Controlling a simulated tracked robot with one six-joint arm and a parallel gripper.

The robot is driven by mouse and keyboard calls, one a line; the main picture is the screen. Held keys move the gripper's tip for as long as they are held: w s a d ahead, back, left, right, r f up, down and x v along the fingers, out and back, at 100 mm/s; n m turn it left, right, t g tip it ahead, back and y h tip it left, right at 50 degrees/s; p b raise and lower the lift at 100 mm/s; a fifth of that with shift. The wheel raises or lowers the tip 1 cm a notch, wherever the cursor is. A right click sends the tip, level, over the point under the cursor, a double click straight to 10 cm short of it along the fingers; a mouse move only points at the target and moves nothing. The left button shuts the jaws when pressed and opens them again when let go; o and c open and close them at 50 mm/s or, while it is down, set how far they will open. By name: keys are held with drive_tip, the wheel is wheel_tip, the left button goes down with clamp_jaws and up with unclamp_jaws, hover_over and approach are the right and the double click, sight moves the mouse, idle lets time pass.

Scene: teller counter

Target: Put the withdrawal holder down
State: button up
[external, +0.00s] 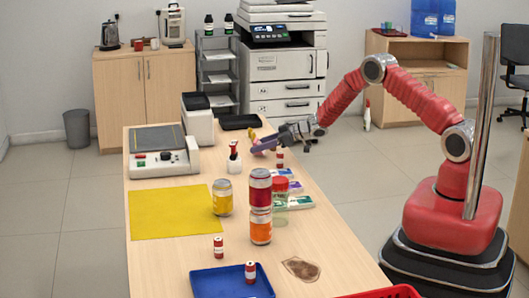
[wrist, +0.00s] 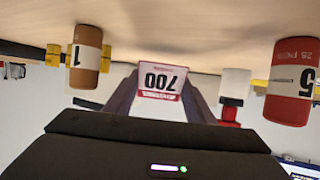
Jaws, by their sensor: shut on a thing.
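In the external view my gripper (external: 264,146) is over the far part of the counter (external: 165,262), reaching in from the right. The holder is too small there to make out clearly. I cannot tell whether its underside touches the counter.
A brown roll marked 1 (wrist: 87,62) and a red roll marked 5 (wrist: 292,92) flank my gripper. A red-topped white bottle (external: 234,158) stands close by. Stacked cans (external: 260,205), a jar (external: 280,207) and a blue tray (external: 231,284) are nearer.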

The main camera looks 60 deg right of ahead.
drive_tip(key=shift+f, duration=1)
drive_tip(key=o, duration=1)
drive_tip(key=shift+f, duration=0.1)
drive_tip(key=shift+o, duration=0.2)
drive_tip(key=v, duration=1.2)
